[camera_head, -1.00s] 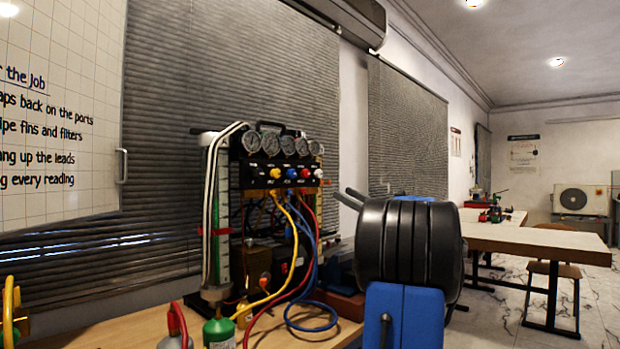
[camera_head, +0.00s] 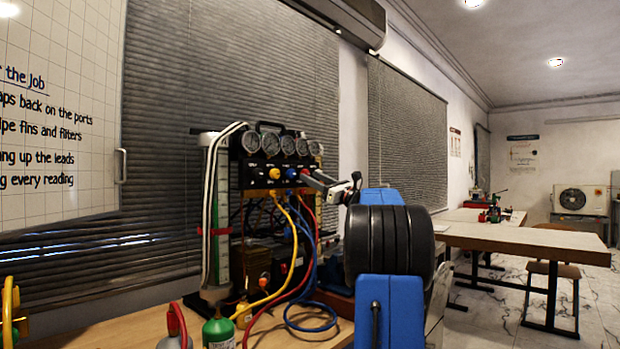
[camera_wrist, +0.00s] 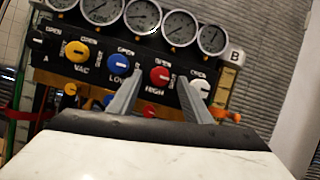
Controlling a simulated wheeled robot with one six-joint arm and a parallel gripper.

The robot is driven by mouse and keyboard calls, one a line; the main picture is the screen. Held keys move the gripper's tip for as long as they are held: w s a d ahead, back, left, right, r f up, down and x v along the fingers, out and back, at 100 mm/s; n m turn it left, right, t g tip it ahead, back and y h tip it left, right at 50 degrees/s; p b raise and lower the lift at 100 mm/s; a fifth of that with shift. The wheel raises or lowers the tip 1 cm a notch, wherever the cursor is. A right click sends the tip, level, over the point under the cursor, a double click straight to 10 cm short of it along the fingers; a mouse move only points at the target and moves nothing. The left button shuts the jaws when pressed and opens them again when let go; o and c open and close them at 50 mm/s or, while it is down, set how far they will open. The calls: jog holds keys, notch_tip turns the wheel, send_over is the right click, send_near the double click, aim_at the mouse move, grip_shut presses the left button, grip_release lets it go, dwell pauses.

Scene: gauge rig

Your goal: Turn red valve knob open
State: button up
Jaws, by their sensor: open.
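The red valve knob (camera_wrist: 160,76) with a white pointer mark sits on the black front panel (camera_wrist: 105,77) above the label HIGH. In the wrist view, my gripper (camera_wrist: 159,79) is open, with one finger on each side of the red knob. I cannot tell whether the fingers touch it. The right finger lies between the red knob and the white knob (camera_wrist: 200,87). In the head view, my gripper (camera_head: 310,179) reaches the panel from the right and largely covers the red and white knobs.
The blue knob (camera_wrist: 117,63) and yellow knob (camera_wrist: 77,51) are to the left. Gauges (camera_wrist: 142,16) line the panel top. Yellow, red and blue hoses (camera_head: 312,235) hang below. A green cylinder (camera_head: 218,333) stands on the bench in front. The wooden table (camera_head: 520,238) is far right.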

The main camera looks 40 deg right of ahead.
jog(key=shift+x, duration=0.95)
jog(key=c, duration=1.1)
jog(key=shift+o, duration=0.2)
